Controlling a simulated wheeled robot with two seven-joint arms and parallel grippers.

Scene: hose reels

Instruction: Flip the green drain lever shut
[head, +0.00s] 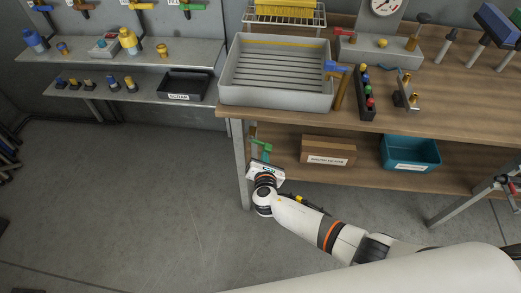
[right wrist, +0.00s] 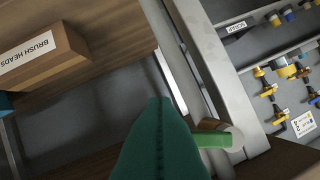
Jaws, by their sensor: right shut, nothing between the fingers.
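The green drain lever (head: 257,142) sits below the front left corner of the bench, under the grey slatted tray (head: 276,98). In the right wrist view the lever (right wrist: 212,139) is a bright green bar beside a pale round pipe end. My right gripper (head: 266,157) is shut and empty, just below the lever. Its dark teal fingers (right wrist: 160,125) fill the lower middle of the wrist view and overlap the lever's left end. I cannot tell whether they touch it. My left gripper is out of view.
The bench's metal leg (head: 241,165) stands just left of my gripper. The lower shelf holds a brown brush-heads box (head: 328,151) and a teal bin (head: 410,153). Wall shelves (head: 130,92) with a black scrap tray (head: 183,85) are at the left.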

